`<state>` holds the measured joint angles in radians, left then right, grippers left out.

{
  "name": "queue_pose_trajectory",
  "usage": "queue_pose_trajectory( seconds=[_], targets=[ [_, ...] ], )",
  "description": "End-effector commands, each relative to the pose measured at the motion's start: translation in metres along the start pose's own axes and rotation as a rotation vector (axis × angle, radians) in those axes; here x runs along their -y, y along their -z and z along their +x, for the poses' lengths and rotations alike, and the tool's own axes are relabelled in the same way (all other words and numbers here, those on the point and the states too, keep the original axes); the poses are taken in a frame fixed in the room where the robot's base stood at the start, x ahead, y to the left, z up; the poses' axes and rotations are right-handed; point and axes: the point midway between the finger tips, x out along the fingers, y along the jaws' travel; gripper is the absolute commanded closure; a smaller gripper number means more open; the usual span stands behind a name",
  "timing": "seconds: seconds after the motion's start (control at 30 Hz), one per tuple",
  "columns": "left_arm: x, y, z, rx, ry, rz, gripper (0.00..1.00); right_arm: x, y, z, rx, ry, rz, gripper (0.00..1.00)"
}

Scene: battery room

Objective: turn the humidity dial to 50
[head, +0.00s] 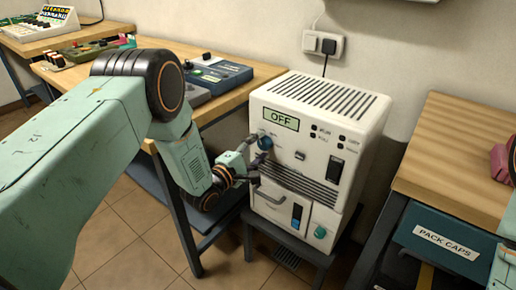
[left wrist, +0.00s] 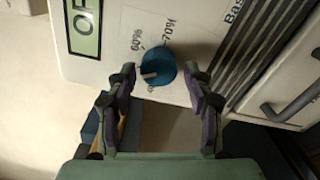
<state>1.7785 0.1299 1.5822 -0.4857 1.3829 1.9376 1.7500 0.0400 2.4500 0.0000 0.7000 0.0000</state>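The humidity dial (left wrist: 160,62) is a round blue knob with a pale pointer mark, on the front of a white dehumidifier (head: 318,112). It also shows in the head view (head: 265,143), just below the display (head: 281,118), which reads OFF. In the left wrist view, 60% and 70% are printed beside the dial; another label is partly hidden. The pale mark lies toward the dial's lower left there. My left gripper (left wrist: 160,75) is open, one finger on each side of the dial with small gaps. It also shows in the head view (head: 252,159). My right gripper is not in view.
The dehumidifier stands on a dark low stand (head: 290,246) between two wooden tables. The left table (head: 240,88) holds instruments; the right one (head: 460,140) has a blue PACK CAPS bin (head: 433,238) beneath. A wall socket (head: 322,46) is behind. A handle (left wrist: 292,102) protrudes nearby.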

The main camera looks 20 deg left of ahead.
Motion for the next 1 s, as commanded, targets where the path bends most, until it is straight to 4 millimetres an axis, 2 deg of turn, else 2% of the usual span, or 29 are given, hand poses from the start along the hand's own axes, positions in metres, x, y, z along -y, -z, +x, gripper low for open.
queue_pose_trajectory(
  seconds=[0.33,0.47,0.57,0.8,1.0],
  targets=[
    [-0.001,0.000,0.000,0.000,-0.003,0.001,0.39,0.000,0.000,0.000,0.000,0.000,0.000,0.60],
    [-0.001,0.001,-0.007,-0.001,-0.002,0.000,0.39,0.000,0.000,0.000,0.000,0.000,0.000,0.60],
    [-0.001,0.001,-0.020,-0.003,-0.002,-0.001,0.39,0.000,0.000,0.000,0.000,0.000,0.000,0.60],
    [-0.001,0.002,-0.070,-0.005,-0.002,-0.004,0.39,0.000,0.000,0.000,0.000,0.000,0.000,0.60],
    [-0.001,0.001,-0.103,-0.003,-0.003,-0.002,0.39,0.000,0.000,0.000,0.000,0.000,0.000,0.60]
  ],
)
